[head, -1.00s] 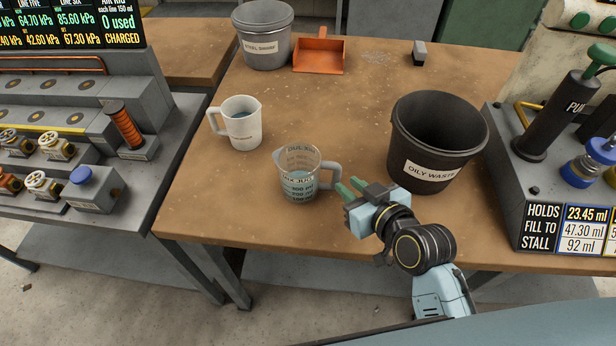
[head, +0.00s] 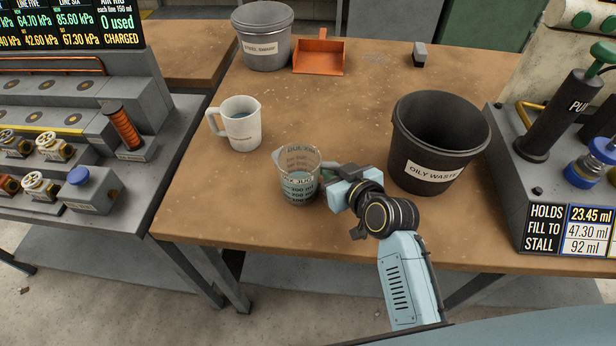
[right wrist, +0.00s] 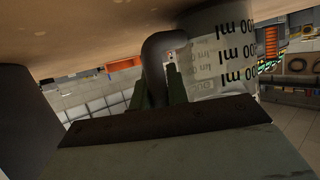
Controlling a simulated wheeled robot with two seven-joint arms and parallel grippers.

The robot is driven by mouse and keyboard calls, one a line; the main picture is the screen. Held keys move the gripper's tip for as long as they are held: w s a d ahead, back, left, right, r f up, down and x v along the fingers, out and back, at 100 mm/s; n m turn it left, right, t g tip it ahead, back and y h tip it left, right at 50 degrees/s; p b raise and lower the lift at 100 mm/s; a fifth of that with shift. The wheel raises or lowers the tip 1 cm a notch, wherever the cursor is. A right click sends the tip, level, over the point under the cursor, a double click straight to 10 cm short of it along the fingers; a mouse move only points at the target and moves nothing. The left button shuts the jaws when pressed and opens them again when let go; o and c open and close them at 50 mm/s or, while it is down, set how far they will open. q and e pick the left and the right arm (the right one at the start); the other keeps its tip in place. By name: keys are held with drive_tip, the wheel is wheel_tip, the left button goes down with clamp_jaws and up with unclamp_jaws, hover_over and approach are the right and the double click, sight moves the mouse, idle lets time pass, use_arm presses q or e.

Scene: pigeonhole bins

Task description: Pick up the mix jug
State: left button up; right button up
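The mix jug (head: 298,178) is a clear measuring jug with dark markings and some pale liquid. It stands upright on the brown workbench (head: 215,205), its handle side facing right. My right gripper (head: 328,177) is at the handle side of the jug. In the right wrist view the green fingers (right wrist: 162,92) stand apart, one on each side of the jug's dark grey handle (right wrist: 163,48). Firm contact cannot be made out there. In the head view the gripper body partly hides the handle and fingertips. My left gripper is out of view.
A white jug (head: 241,124) stands behind and left of the mix jug. The black oily waste bucket (head: 436,140) is close to the right of my gripper. A grey bucket (head: 264,35), an orange dustpan (head: 319,55) and a small grey block (head: 419,54) are farther back.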

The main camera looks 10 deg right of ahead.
clamp_jaws()
wheel_tip(320, 180, up, 10)
drive_tip(key=p, duration=0.2)
idle(0.4)
